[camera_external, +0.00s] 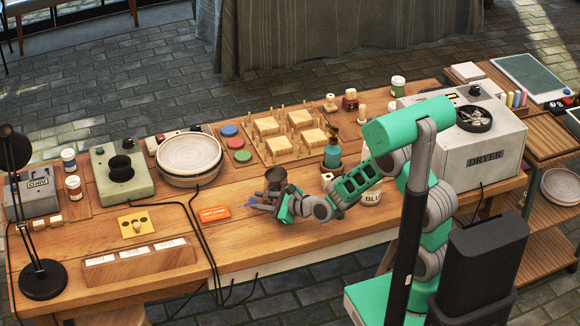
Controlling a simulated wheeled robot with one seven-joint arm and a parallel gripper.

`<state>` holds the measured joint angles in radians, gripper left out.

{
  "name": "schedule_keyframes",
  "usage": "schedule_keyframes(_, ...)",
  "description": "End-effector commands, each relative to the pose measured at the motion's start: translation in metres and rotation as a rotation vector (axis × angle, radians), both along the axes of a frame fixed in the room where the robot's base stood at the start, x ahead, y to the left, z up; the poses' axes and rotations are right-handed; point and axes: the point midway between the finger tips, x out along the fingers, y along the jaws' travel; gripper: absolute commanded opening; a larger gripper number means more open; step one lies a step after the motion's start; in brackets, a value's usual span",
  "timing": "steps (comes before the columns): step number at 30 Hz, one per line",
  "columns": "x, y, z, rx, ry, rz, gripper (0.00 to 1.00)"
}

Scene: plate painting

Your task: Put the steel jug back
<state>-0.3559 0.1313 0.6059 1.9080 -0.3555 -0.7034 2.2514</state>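A small dark grey metal vessel, which looks like the steel jug (275,176), is at the middle of the wooden workbench (150,262). My arm reaches in from the right, and my gripper (262,203) is low over the bench, pointing left. The gripper is right at the jug and overlaps its lower part in this view. The jug's base is hidden behind the gripper. I cannot tell whether the fingers are closed on the jug or just in front of it.
An orange box (214,214) lies left of my gripper, near black cables. A teal bottle (332,153) and a white pot marked "BLU" (371,193) are to the right. Behind are a wooden peg rack (283,147) and stacked plates (190,158). A dryer (480,150) stands at right.

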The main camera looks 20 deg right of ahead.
Motion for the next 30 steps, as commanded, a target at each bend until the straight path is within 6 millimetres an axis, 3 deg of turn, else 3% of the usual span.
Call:
schedule_keyframes(12, -0.072, -0.056, 0.032, 0.001, -0.001, -0.005, 0.27)
schedule_keyframes(21, -0.088, -0.067, 0.036, -0.048, -0.013, 0.019, 0.27)
schedule_keyframes(23, -0.089, -0.072, 0.036, -0.161, -0.045, 0.065, 0.27)
schedule_keyframes(26, -0.094, -0.095, 0.032, -0.512, -0.122, 0.226, 0.27)
schedule_keyframes(30, -0.122, -0.162, 0.029, -1.109, -0.199, 0.601, 0.27)
